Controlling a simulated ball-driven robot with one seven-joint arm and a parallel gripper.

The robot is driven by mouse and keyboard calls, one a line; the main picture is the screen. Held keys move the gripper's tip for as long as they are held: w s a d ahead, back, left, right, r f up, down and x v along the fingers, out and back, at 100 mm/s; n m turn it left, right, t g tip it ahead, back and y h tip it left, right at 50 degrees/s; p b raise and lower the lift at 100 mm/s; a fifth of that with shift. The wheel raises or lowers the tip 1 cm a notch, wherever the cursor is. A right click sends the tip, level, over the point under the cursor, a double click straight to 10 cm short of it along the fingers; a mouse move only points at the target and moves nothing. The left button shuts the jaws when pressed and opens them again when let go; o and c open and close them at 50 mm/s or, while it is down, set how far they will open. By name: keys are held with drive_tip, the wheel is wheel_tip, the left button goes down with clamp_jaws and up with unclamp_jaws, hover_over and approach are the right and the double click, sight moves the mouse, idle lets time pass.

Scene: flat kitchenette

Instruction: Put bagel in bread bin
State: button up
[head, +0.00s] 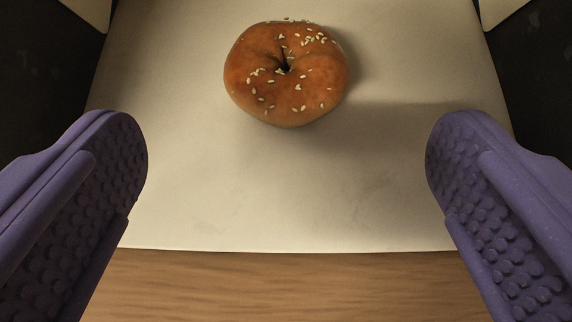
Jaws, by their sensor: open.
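A brown bagel (290,95) with pale seeds on top lies on a flat cream surface (270,200), in the upper middle of the head view. My gripper (286,165) is open and empty. Its two purple, studded fingers show at the left and right edges of the view. The bagel is beyond the fingertips, roughly centred between them, and not touched by either finger. I cannot tell whether the cream surface belongs to a bread bin.
A wooden surface (285,285) runs along the bottom, in front of the cream surface's near edge. Dark areas (45,70) flank the cream surface on both sides. The cream surface around the bagel is clear.

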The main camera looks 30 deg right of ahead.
drive_tip(key=v, duration=0.3)
drive_tip(key=shift+s+a+r, duration=0.1)
drive_tip(key=shift+s+a, duration=0.05)
drive_tip(key=shift+s, duration=0.05)
drive_tip(key=w+a+r+n+t+y, duration=0.1)
drive_tip(key=w+a+r+y, duration=0.15)
drive_tip(key=r, duration=0.75)
drive_tip(key=w+a+r+n+t+y, duration=0.1)
drive_tip(key=w+a+r+t, duration=0.2)
drive_tip(key=r, duration=0.7)
drive_tip(key=w+a+r+n+y, duration=0.1)
drive_tip(key=w+a+r+y, duration=0.3)
drive_tip(key=r, duration=0.6)
drive_tip(key=s+r+n, duration=0.1)
drive_tip(key=s+r, duration=0.4)
drive_tip(key=r, duration=0.5)
drive_tip(key=s+a+r+n+t+h, duration=0.1)
drive_tip(key=s+r, duration=0.4)
drive_tip(key=r, duration=0.6)
drive_tip(key=s+a+r+n+t, duration=0.1)
drive_tip(key=s+r, duration=0.5)
drive_tip(key=r, duration=0.4)
drive_tip(key=shift+r+n, duration=0.2)
drive_tip(key=shift+n, duration=0.2)
